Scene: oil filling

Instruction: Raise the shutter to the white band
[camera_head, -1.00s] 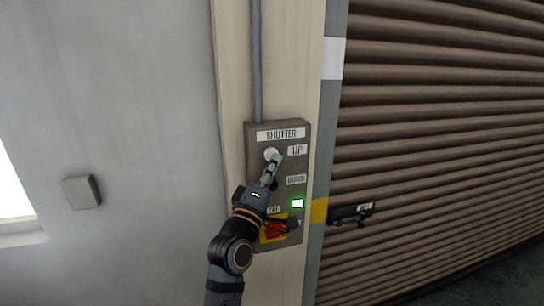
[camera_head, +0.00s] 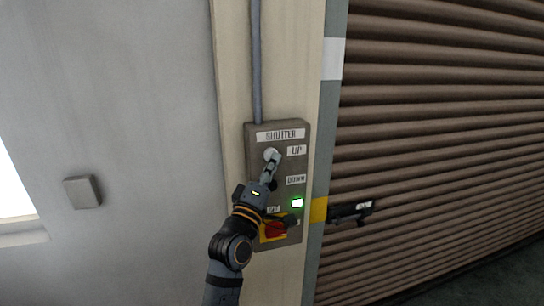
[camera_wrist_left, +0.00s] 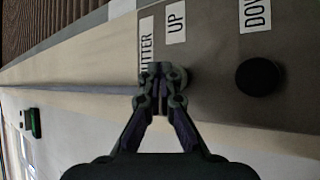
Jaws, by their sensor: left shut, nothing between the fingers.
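The brown slatted shutter (camera_head: 440,130) fills the right of the head view. The white band (camera_head: 333,58) is high on the grey guide rail beside it. A grey control box (camera_head: 296,222) labelled SHUTTER is on the cream post. The black DOWN button (camera_wrist_left: 258,76) is clear of the fingers. My right gripper is out of view.
A green light (camera_head: 297,203) glows on the box. A red switch on a yellow plate (camera_head: 272,231) is close beside my left wrist. A yellow band (camera_head: 319,210) marks the rail, with a dark labelled fitting (camera_head: 350,212) next to it. The wall at left is mostly bare.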

